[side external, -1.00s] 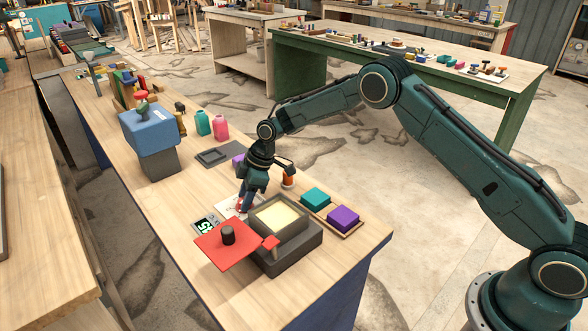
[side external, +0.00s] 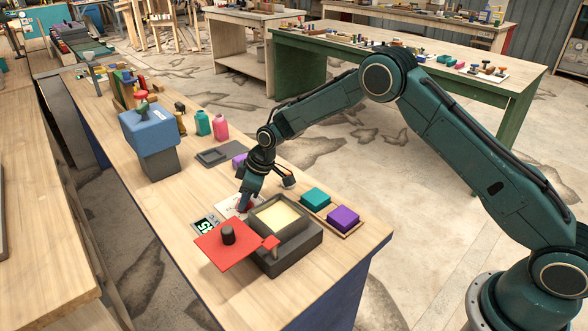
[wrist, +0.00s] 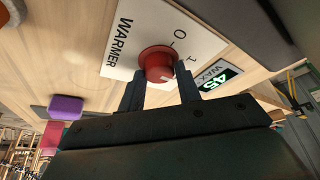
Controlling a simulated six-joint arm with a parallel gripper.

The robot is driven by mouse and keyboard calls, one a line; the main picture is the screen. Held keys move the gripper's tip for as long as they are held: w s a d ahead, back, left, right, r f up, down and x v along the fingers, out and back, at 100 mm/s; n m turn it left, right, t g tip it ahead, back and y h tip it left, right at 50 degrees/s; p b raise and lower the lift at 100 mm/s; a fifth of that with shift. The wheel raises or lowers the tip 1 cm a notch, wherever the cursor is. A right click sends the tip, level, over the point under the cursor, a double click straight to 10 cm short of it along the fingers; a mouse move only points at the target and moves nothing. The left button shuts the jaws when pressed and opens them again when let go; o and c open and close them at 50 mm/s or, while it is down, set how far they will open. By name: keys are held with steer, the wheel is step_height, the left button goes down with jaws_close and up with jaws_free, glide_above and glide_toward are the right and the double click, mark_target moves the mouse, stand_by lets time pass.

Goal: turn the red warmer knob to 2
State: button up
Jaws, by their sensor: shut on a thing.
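The red warmer knob (wrist: 157,62) sits on a white plate (wrist: 127,40) marked WARMER, with 0 and 1 readable in the wrist view. A 2 is not visible there. A light mark on the knob's face points toward the lower right, on the side of the 1. My gripper (wrist: 160,84) is shut on the knob, one finger on each side. In the side view my gripper (side external: 244,205) reaches down to the white plate (side external: 228,208) behind the wax warmer, and mostly hides the knob.
The warmer box (side external: 285,250) with pale wax stands close to my gripper, its red lid (side external: 215,250) open beside it. A display (side external: 205,226) lies near the plate. Teal and purple blocks (side external: 343,217) sit on a tray at right. A purple block (wrist: 66,107) is nearby.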

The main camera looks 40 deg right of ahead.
steer(key=m+h, duration=0.1)
steer(key=m, duration=0.1)
steer(key=m+t, duration=0.1)
steer(key=m, duration=0.2)
steer(key=shift+s+a+h, duration=0.1)
steer(key=shift+a+h, duration=0.05)
steer(key=shift+h, duration=0.25)
steer(key=shift+m, duration=0.3)
steer(key=o, duration=1)
steer(key=shift+c, duration=0.2)
steer(key=v, duration=1.3)
steer(key=shift+s+r, duration=0.2)
steer(key=shift+r, duration=0.15)
